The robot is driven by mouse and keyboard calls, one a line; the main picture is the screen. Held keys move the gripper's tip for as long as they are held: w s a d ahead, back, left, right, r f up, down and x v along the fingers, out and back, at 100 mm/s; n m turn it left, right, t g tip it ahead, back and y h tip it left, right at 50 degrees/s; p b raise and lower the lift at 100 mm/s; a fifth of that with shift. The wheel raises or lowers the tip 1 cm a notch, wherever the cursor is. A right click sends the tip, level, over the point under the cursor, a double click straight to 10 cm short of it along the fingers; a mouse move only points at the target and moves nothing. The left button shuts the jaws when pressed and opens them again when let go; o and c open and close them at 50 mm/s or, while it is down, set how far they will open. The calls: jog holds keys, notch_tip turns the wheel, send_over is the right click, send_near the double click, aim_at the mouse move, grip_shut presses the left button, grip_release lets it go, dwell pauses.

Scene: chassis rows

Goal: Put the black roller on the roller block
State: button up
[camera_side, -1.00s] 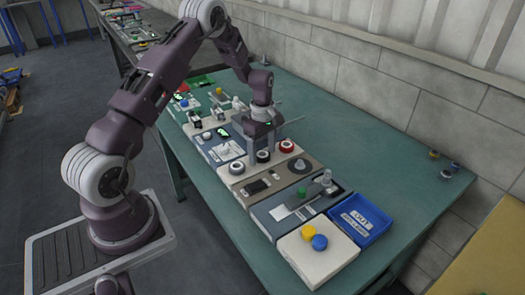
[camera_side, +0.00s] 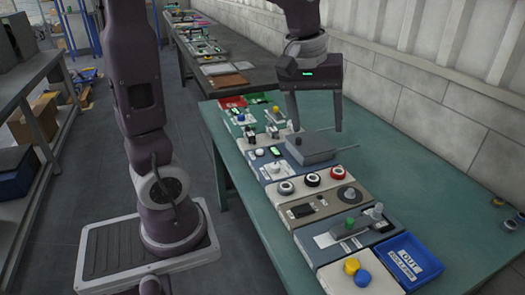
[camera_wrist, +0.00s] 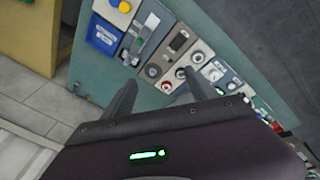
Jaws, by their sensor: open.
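My gripper (camera_side: 317,131) is open and empty, fingers pointing down, above the rear part of the row of panels. In the wrist view its two fingers (camera_wrist: 159,77) are spread, with panels visible between and beyond them. A pale block (camera_side: 299,197) in the row carries three round pieces: one grey, one black (camera_side: 312,180) and one red (camera_side: 338,173). Several small loose roller-like pieces stand at the table's far right edge, one of them dark (camera_side: 509,225). I cannot tell for certain which dark piece is the black roller, or which block is the roller block.
A flat grey box (camera_side: 310,149) with a thin rod lies below my gripper. A blue tray (camera_side: 409,259) stands at the near end, beside a panel with yellow and blue buttons (camera_side: 352,266). The green tabletop (camera_side: 420,195) right of the row is largely clear.

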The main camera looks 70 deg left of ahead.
jog(key=s+d+m+t, duration=0.1)
jog(key=s+d+m, duration=0.2)
jog(key=s+m, duration=0.2)
jog(key=s+d+m+t, duration=0.1)
jog(key=s+d+m, duration=0.3)
jog(key=s, duration=0.7)
jog(key=shift+s+r+m+t, duration=0.15)
jog(key=shift+s+m+t, duration=0.1)
jog(key=shift+m+t, duration=0.2)
